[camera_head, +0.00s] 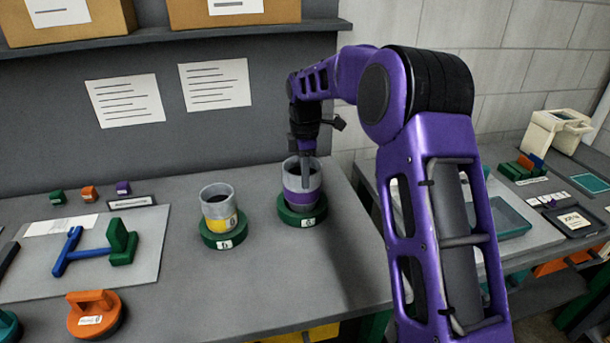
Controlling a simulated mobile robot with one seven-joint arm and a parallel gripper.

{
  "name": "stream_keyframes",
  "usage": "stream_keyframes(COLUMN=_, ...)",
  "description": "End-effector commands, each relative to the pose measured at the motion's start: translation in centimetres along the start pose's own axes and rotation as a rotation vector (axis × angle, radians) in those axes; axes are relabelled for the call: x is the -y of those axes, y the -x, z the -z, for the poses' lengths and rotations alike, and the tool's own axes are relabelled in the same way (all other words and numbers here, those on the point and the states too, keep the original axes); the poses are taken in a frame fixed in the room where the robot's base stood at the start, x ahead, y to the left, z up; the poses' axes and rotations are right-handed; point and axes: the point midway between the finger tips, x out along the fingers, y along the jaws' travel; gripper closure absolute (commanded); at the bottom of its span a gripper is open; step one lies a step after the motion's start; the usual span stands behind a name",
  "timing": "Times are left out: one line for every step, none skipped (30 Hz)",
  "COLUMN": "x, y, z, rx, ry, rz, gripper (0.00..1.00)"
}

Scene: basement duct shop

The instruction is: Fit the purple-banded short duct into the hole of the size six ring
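The purple-banded short duct (302,182) is a grey cylinder with a purple band. It stands upright in or on a green ring (303,218) with a small white label whose mark is too small to read surely. My gripper (304,170) points down at this duct's open top, with a finger over or inside the rim. The view does not show whether the fingers are closed on the wall. A yellow-banded grey duct (219,207) stands to the left in another green ring (224,240), whose label looks like a 6.
A mat (140,270) with blue and green parts lies at left. An orange-handled piece (95,312) sits near the front. Small coloured blocks (88,194) stand behind the mat. A second bench at right holds trays (511,220). The bench right of the rings is clear.

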Motion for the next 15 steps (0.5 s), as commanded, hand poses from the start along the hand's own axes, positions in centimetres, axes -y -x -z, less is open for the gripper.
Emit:
stream_keyframes(x=0.0, y=-0.2, z=0.0, rx=0.000, ry=0.000, rz=-0.001, gripper=1.00)
stream_keyframes(x=0.0, y=-0.3, z=0.0, rx=0.000, ry=0.000, rz=-0.001, gripper=1.00)
stream_keyframes(x=0.0, y=-0.4, z=0.0, rx=0.000, ry=0.000, rz=-0.001, gripper=1.00)
stream_keyframes(x=0.0, y=-0.5, z=0.0, rx=0.000, ry=0.000, rz=-0.001, gripper=1.00)
stream_keyframes(x=0.0, y=-0.6, z=0.0, rx=0.000, ry=0.000, rz=-0.001, gripper=1.00)
stream_keyframes(x=0.0, y=-0.7, z=0.0, rx=0.000, ry=0.000, rz=-0.001, gripper=1.00)
stream_keyframes(x=0.0, y=-0.8, z=0.0, rx=0.000, ry=0.000, rz=-0.001, gripper=1.00)
stream_keyframes(x=0.0, y=-0.8, z=0.0, rx=0.000, ry=0.000, rz=-0.001, gripper=1.00)
stream_keyframes(x=0.0, y=-1.0, z=0.0, rx=0.000, ry=0.000, rz=-0.001, gripper=1.00)
stream_keyframes(x=0.0, y=-1.1, z=0.0, rx=0.000, ry=0.000, rz=-0.001, gripper=1.00)
stream_keyframes(x=0.0, y=-1.1, z=0.0, rx=0.000, ry=0.000, rz=-0.002, gripper=1.00)
stream_keyframes(x=0.0, y=-1.3, z=0.0, rx=0.000, ry=0.000, rz=-0.002, gripper=1.00)
stream_keyframes(x=0.0, y=-1.4, z=0.0, rx=0.000, ry=0.000, rz=-0.002, gripper=1.00)
stream_keyframes(x=0.0, y=-1.4, z=0.0, rx=0.000, ry=0.000, rz=-0.002, gripper=1.00)
stream_keyframes(x=0.0, y=-1.6, z=0.0, rx=0.000, ry=0.000, rz=-0.002, gripper=1.00)
